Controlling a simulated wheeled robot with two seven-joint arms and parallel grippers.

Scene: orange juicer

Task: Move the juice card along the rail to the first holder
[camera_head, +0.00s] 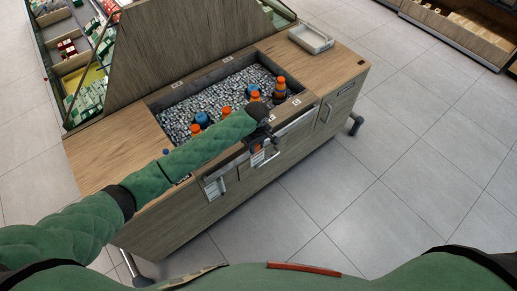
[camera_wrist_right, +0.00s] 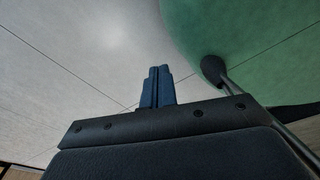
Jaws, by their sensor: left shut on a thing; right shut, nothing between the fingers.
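My left gripper (camera_head: 262,146) is at the front edge of the wooden counter, over the pale rail (camera_head: 298,123). It is shut on a small white and orange card, the juice card (camera_head: 258,158), which hangs at the counter's front face; the gripper partly hides it. A white card or holder (camera_head: 215,188) sits further left on the front face, and a pale upright piece (camera_head: 326,113) is further right. I cannot tell which is the first holder. My right gripper (camera_wrist_right: 157,88) is shut and empty in the right wrist view, over grey floor.
An ice bin (camera_head: 215,101) in the counter holds several bottles with orange or blue caps, some close behind my left gripper. A grey tray (camera_head: 311,38) lies at the counter's back right. Shelves of goods (camera_head: 85,60) stand at the left. The floor (camera_head: 400,190) to the right is clear.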

